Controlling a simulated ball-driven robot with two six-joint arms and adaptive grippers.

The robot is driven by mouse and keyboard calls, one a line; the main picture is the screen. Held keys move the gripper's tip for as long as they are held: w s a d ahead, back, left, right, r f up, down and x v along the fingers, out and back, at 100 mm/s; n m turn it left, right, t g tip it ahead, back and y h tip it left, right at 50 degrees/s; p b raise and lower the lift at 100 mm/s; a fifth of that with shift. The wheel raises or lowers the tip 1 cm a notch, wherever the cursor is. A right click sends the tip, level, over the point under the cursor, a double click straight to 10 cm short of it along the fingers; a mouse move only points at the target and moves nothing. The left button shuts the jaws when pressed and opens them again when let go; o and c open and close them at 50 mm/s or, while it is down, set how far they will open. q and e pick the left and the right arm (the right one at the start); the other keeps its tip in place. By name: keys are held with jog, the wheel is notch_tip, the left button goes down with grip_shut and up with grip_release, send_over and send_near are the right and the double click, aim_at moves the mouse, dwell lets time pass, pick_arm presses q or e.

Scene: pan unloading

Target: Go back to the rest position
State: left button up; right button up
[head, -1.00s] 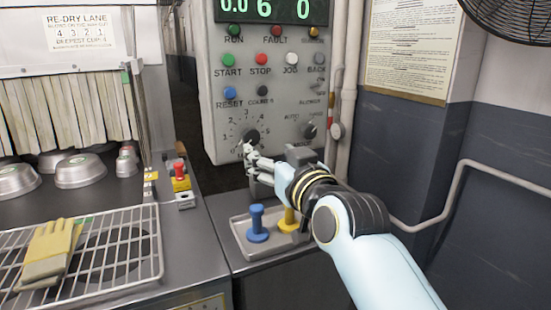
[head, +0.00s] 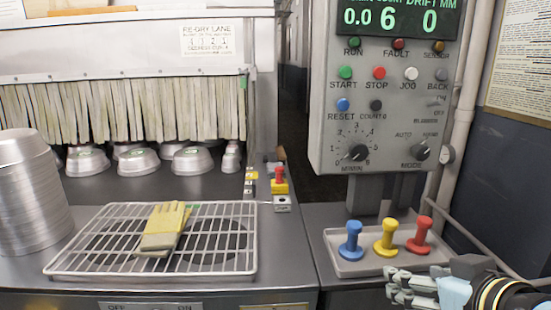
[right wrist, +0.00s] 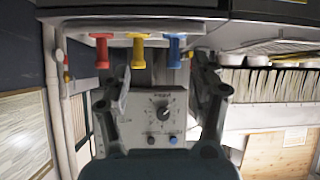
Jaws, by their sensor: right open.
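My right gripper (head: 412,287) is at the lower right of the head view, just in front of the tray with the pegs. In the right wrist view its two fingers (right wrist: 165,98) stand wide apart with nothing between them. The grey control panel (head: 385,110) stands behind, with its lower dial (head: 357,152) and several coloured buttons. The panel also shows between the fingers in the right wrist view (right wrist: 140,105), upside down. My left gripper is not in view.
A grey tray (head: 345,268) holds a blue peg (head: 351,240), a yellow peg (head: 386,236) and a red peg (head: 419,235), all upright. Gloves (head: 163,230) lie on a wire rack (head: 100,262). Stacked pans (head: 32,200) stand at the left; more pans (head: 138,162) sit behind near hanging strips (head: 120,110).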

jog(key=s+d+f+g+h, duration=0.1)
jog(key=s+d+f+g, duration=0.2)
jog(key=s, duration=0.7)
jog(key=s+d+f+g+h, duration=0.1)
jog(key=s+d+f+g, duration=0.2)
jog(key=s, duration=0.6)
notch_tip(320, 180, down, 28)
jog(key=s+d+g+b, duration=0.1)
jog(key=s+g+b, duration=0.1)
jog(key=g+b, duration=0.15)
jog(key=s+d+f+m+b, duration=0.1)
jog(key=s+f+b, duration=0.4)
jog(key=s+f, duration=1.4)
notch_tip(320, 180, down, 4)
jog(key=shift+d+r+g, duration=0.15)
jog(key=shift+d+g, duration=0.15)
jog(key=shift+g, duration=0.15)
